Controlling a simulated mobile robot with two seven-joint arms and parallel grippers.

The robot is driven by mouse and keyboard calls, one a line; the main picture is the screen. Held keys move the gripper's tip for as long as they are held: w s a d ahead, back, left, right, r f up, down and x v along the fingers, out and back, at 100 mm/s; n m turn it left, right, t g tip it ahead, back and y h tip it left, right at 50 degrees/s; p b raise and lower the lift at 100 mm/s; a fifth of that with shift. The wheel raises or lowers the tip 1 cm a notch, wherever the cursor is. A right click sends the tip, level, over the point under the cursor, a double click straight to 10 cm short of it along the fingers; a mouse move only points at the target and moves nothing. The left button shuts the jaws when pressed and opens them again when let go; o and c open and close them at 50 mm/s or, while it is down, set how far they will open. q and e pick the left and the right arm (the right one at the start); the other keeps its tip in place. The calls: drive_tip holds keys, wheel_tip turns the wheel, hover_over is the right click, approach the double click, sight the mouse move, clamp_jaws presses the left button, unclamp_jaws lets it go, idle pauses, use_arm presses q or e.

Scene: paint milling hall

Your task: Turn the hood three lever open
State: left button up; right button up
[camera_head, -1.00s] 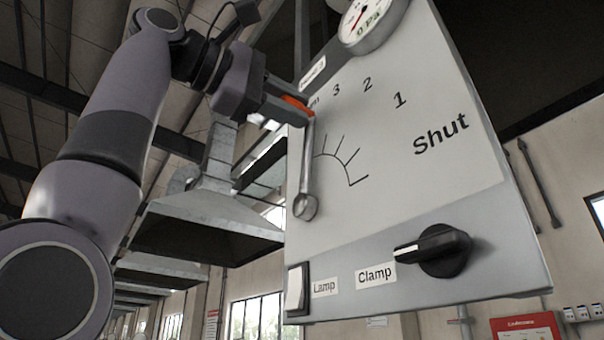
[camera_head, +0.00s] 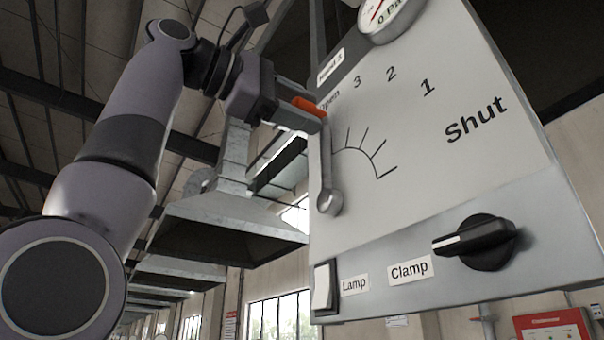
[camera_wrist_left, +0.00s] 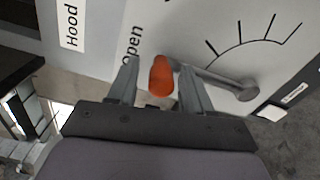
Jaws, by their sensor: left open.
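The grey hood panel (camera_head: 400,190) carries a scale marked Open, 3, 2, 1 and Shut. Its metal lever (camera_head: 325,175) turns on a pivot below the scale and points up towards the Open mark; the lever also shows in the left wrist view (camera_wrist_left: 215,80). The lever's orange knob (camera_wrist_left: 161,76) sits between the two fingers of my left gripper (camera_wrist_left: 157,85), which is open around it with gaps showing. In the head view my left gripper (camera_head: 305,112) is at the panel's left edge and partly hides the Open label. My right gripper is not in view.
Below the lever are a white Lamp switch (camera_head: 323,287) and a black Clamp knob (camera_head: 478,243). A round gauge (camera_head: 388,15) is at the panel's top. A sheet-metal extraction hood (camera_head: 225,225) hangs behind, left of the panel.

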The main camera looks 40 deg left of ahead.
use_arm(q)
drive_tip(key=v, duration=0.7)
drive_tip(key=shift+b, duration=0.4)
idle(0.5)
